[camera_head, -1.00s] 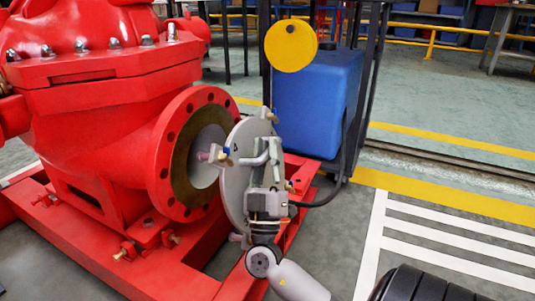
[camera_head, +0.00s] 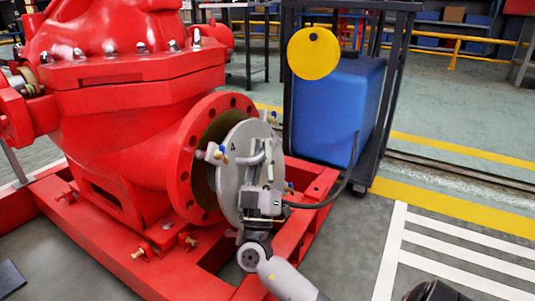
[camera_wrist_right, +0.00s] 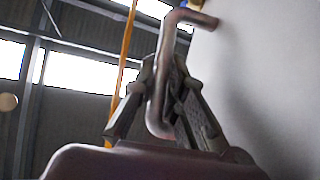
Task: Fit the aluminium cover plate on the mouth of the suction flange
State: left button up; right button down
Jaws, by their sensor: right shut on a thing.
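The aluminium cover plate (camera_head: 233,178) is a round grey disc with a bent bar handle and small clamps at its rim. It stands upright before the mouth of the red suction flange (camera_head: 187,165) and hides most of it. My right gripper (camera_head: 262,182) is shut on the plate's handle, on the outer side. In the right wrist view the fingers close around the bent handle (camera_wrist_right: 158,90), with the plate's grey face (camera_wrist_right: 265,85) at right. My left gripper is out of view.
The red pump (camera_head: 130,110) stands on a red base frame (camera_head: 215,258) below the flange. A blue tank (camera_head: 338,105) in a dark frame, with a yellow disc (camera_head: 314,53), stands behind the plate. Grey floor with white stripes (camera_head: 455,262) is open at right.

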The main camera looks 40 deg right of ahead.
jog(key=shift+r+m+g+h, duration=0.3)
jog(key=shift+r+m+h, duration=0.05)
jog(key=shift+m+h, duration=0.05)
